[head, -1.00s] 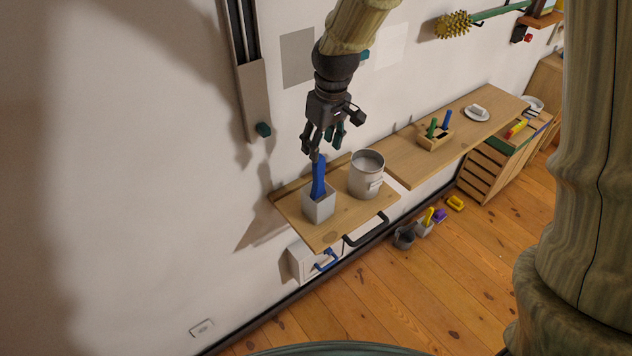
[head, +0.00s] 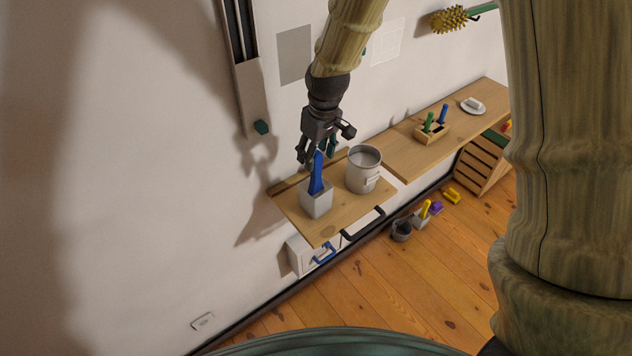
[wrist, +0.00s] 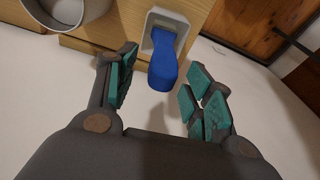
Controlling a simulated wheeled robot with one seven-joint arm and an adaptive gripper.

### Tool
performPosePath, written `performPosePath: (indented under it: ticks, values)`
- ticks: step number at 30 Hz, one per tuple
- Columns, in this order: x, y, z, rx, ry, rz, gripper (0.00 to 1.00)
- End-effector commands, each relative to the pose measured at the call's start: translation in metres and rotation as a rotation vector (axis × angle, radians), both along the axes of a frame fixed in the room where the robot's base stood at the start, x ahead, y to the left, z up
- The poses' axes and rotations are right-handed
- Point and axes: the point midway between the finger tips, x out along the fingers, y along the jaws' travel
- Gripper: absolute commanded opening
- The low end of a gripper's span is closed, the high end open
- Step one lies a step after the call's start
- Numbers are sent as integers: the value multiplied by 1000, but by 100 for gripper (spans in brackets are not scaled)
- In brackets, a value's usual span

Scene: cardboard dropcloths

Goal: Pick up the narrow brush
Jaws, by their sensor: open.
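A narrow brush with a blue handle (head: 317,175) stands upright in a pale square cup (head: 317,203) on a small wooden shelf (head: 345,212). My gripper (head: 317,158) is open and empty, close to the top of the blue handle, partly behind it in the head view. In the wrist view the blue handle (wrist: 163,68) points toward the gap between my open fingers (wrist: 160,95), its end near the fingertip line. The pale cup (wrist: 160,22) shows behind it. The brush's lower part is hidden in the cup.
A metal pot (head: 363,170) stands right of the cup on the same shelf. A longer shelf (head: 440,130) to the right holds a wooden block with green and blue handles (head: 432,130) and a plate (head: 473,106). A dark handle (head: 363,223) juts from the shelf's front. The wall is close behind.

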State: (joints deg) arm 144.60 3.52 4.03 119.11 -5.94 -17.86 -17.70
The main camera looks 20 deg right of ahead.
Motion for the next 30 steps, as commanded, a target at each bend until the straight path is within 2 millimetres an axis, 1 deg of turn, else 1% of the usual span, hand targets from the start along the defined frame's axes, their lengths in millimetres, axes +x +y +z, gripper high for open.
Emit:
performPosePath:
  ticks: [12,16,23,24,26,30]
  values:
    - [3,3,-35,-2,1,1,52]
    - [3,3,-41,-1,0,1,52]
    - [4,3,-42,-1,0,0,52]
    - [4,3,-42,-1,0,0,50]
    - [4,3,-42,-1,0,0,39]
    - [4,3,-41,-1,0,0,14]
